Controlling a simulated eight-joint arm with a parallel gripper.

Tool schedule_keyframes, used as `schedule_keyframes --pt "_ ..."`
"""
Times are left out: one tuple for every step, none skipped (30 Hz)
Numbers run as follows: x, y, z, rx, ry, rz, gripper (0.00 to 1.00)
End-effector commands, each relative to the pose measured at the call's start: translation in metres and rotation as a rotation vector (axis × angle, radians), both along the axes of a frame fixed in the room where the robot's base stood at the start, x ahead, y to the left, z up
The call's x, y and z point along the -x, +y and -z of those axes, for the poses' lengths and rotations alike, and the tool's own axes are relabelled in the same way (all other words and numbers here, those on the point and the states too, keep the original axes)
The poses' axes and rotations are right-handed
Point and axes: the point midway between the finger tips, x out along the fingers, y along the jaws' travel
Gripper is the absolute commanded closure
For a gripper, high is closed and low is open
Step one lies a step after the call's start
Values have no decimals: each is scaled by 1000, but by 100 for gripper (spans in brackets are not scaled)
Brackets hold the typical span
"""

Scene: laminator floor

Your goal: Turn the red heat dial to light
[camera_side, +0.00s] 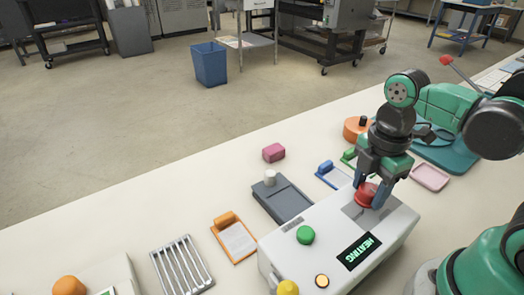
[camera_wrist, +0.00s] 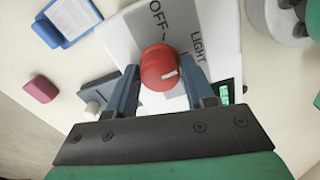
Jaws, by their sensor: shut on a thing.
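The red heat dial (camera_side: 366,195) is on top of the white laminator (camera_side: 322,222), near its far right end. In the wrist view the dial (camera_wrist: 158,66) shows a short white mark on its right part, pointing right and slightly down. The printed word OFF is above the dial and LIGHT is at its right. My gripper (camera_side: 371,192) reaches down over the dial, with one finger on each side. It is shut on the dial, and the wrist view shows the fingers (camera_wrist: 161,78) flanking it.
A green button (camera_side: 305,235), a yellow knob (camera_side: 288,288) and a small orange-lit button (camera_side: 322,281) are on the laminator. A grey block-like device (camera_side: 285,203), an orange clipboard (camera_side: 234,240), a blue clipboard (camera_side: 333,176) and a pink block (camera_side: 273,152) lie behind it.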

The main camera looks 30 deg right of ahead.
Motion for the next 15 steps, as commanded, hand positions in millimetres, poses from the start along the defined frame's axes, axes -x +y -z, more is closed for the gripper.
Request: schedule_keyframes --pt "0 0 0 0 1 15 100" --pt "0 0 0 0 1 22 100" --pt "0 0 0 0 1 31 100" --pt "0 0 0 0 1 38 100" --pt "0 0 0 0 1 43 100" --pt "0 0 0 0 1 47 100" --pt "0 0 0 0 1 50 100" --pt "0 0 0 0 1 52 100" --pt "0 0 0 0 1 54 100" --pt "0 0 0 0 1 55 100" --pt "0 0 0 0 1 56 100" --pt "0 0 0 0 1 56 100" --pt "0 0 0 0 1 56 100" --pt "0 0 0 0 1 56 100" --pt "0 0 0 0 1 56 100"
